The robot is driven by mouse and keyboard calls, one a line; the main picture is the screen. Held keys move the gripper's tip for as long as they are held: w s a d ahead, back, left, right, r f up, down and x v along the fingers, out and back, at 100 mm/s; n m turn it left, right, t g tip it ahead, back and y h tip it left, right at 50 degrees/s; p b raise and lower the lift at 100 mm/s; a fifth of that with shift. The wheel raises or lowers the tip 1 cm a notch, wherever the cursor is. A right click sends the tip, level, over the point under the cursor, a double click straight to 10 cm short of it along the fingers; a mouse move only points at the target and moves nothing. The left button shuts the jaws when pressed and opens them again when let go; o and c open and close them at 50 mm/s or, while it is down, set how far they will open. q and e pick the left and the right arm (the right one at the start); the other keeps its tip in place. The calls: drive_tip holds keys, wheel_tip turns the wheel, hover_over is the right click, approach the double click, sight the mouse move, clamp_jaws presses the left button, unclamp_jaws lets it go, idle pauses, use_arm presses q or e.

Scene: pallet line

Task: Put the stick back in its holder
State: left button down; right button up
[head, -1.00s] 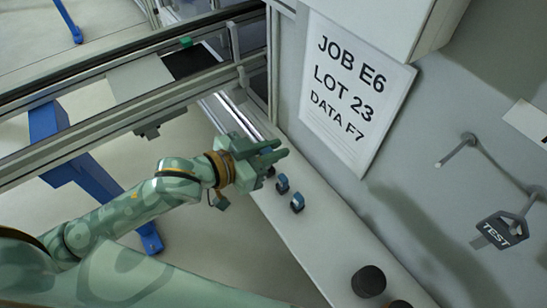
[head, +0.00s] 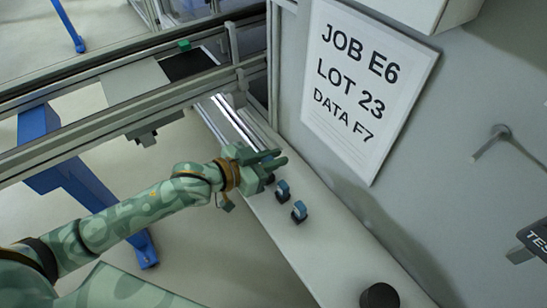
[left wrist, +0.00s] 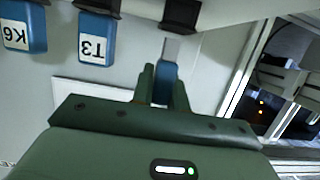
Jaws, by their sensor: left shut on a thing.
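My left gripper (head: 281,157) is shut on a blue stick with a metal end. In the left wrist view the stick (left wrist: 164,84) stands between the gripper's fingers, its metal end pointing at a dark holder (left wrist: 181,14). The metal end is close to this holder; I cannot tell if they touch. Two other blue sticks, marked T3 (left wrist: 96,40) and K6 (left wrist: 22,32), sit in dark holders to the left. In the head view two of the blue items (head: 283,190) stand on the white ledge, just below the gripper. The held stick is hidden there. My right gripper is not in view.
The white ledge (head: 285,235) runs along a grey wall with a JOB E6 sign (head: 365,85). A dark round knob (head: 379,297) stands at its near end. A metal rail frame (head: 130,110) lies to the left. A hook (head: 490,142) and a TEST tag (head: 538,240) are right.

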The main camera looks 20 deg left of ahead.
use_arm(q)
drive_tip(key=shift+f, duration=0.65)
drive_tip(key=c, duration=1.4)
unclamp_jaws()
drive_tip(key=shift+r, duration=0.1)
drive_tip(key=shift+r, duration=0.35)
drive_tip(key=p+v, duration=0.1)
drive_tip(key=v, duration=0.3)
drive_tip(key=p+v, duration=0.1)
drive_tip(key=v, duration=0.3)
drive_tip(key=p+v, duration=0.1)
drive_tip(key=v, duration=0.3)
drive_tip(key=shift+r, duration=0.3)
